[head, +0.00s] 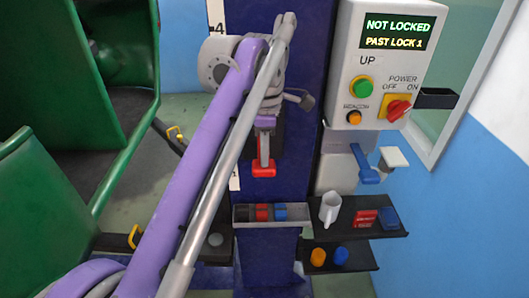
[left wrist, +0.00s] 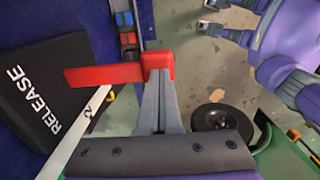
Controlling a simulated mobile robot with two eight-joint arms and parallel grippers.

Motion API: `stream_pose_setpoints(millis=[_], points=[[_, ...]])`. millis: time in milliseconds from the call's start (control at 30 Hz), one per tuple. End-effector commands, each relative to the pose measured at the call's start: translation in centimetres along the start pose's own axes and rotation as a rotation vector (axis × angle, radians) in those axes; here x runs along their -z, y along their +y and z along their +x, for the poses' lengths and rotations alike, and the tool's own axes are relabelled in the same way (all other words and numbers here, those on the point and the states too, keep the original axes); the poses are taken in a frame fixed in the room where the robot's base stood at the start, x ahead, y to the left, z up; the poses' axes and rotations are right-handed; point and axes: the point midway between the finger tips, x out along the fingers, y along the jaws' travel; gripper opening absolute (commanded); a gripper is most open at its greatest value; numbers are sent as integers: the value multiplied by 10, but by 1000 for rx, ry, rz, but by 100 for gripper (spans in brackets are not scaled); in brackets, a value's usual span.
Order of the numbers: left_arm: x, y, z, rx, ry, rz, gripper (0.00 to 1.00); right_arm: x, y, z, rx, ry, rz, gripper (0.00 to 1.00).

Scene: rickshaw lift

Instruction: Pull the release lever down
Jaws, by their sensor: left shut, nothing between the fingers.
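The red release lever (head: 264,171) is on the dark blue column (head: 310,60), its red end low in the head view. In the left wrist view the red lever (left wrist: 105,74) reaches from the black RELEASE plate (left wrist: 45,95) to a thicker red end. My left gripper (head: 264,148) points down at the lever in the head view. In the left wrist view its grey fingers (left wrist: 159,88) are shut and empty, with their tips at the red end. I cannot tell whether they touch it. My purple arm hides part of the column.
A control box (head: 381,70) reads NOT LOCKED, PAST LOCK 1. A green rickshaw body (head: 110,60) stands left. A black wheel (left wrist: 212,117) shows in the wrist view.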

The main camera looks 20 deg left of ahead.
Motion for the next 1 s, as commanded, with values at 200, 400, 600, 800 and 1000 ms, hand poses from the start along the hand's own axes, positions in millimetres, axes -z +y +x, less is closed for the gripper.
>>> stream_pose_setpoints(millis=[200,400,600,800,1000], points=[[0,-2,5,-29,1,1,0,-4,0,3,0,-3,0,0],[0,-7,21,-127,0,3,0,-13,0,12,0,-10,0,0],[0,-10,45,-284,0,4,0,-23,0,24,0,-18,0,0],[0,-8,68,-451,-1,3,0,-30,0,31,0,-23,0,0],[0,-3,82,-567,-1,1,0,-32,0,33,0,-24,0,0]])
